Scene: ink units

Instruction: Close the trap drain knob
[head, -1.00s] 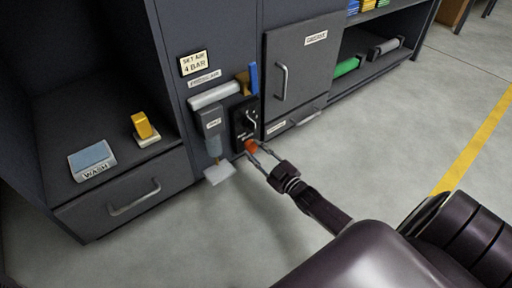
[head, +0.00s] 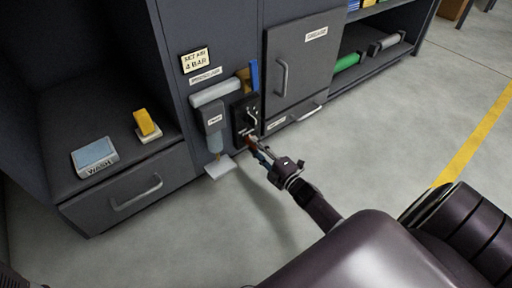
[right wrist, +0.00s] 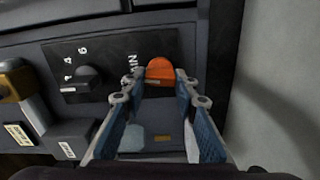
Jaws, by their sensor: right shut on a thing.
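The orange drain knob (right wrist: 160,70) sits on a black panel, beside a partly hidden label ending in "AIN", in the right wrist view. In the head view only a small reddish part of the knob (head: 249,139) shows. My right gripper (right wrist: 160,80) is shut on the knob, one finger at each side. It also shows in the head view (head: 257,149), reaching from the lower right. The trap (head: 214,133), a grey housing with a clear bowl, hangs left of the panel above a pale tray (head: 220,167). My left gripper is out of view.
A black dial (right wrist: 88,78) with numbers is left of the orange knob. A yellow-capped fitting (right wrist: 14,80) is farther left. A closed cabinet door (head: 297,70) stands right of the panel. The grey floor (head: 370,150) is free to the right.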

